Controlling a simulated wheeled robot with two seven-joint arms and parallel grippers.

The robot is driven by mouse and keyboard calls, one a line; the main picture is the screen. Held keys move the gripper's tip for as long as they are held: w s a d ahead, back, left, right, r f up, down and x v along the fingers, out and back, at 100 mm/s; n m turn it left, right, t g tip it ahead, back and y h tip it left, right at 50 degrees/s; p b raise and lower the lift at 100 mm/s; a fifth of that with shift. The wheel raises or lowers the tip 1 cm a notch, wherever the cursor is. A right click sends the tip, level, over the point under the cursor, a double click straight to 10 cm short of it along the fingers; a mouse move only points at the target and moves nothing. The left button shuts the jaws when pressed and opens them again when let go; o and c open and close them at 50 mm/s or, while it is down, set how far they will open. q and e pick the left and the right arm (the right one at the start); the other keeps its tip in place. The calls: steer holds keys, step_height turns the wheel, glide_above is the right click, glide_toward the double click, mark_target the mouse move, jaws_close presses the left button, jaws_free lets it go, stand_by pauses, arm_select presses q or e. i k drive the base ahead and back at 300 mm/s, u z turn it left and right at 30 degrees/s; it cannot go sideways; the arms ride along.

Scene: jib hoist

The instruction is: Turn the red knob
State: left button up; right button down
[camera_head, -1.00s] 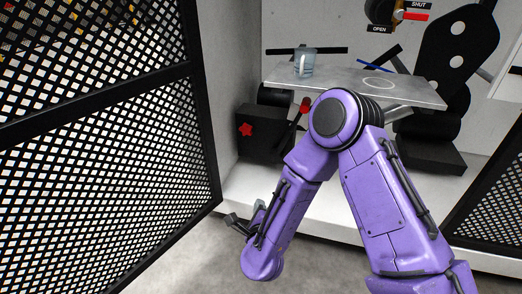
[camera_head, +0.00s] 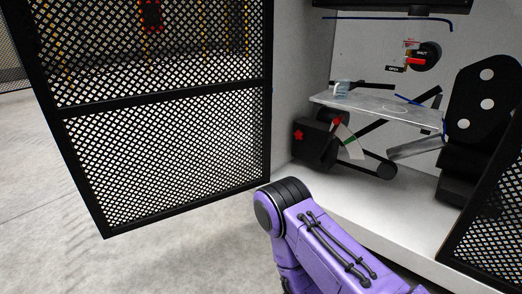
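The red knob (camera_head: 299,135) is a small star-shaped handwheel on the left face of a black box (camera_head: 318,150), low on the left inside the white bay. Nothing touches or covers it. One of my purple arms comes in at the bottom middle, in front of the bay, with its bent joint below and left of the box. Its gripper is out of the picture. My other gripper is not seen either.
A mesh door (camera_head: 165,150) stands open at the left, and another mesh panel (camera_head: 490,220) is at the lower right. A grey shelf (camera_head: 375,108) with a clear cup (camera_head: 342,88) hangs above the box. A valve with a red handle (camera_head: 416,61) is higher up. Open floor lies below the door.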

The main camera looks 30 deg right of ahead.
mark_target(299, 135)
steer(key=z, duration=1.45)
steer(key=i, duration=0.9)
steer(key=z, duration=0.4)
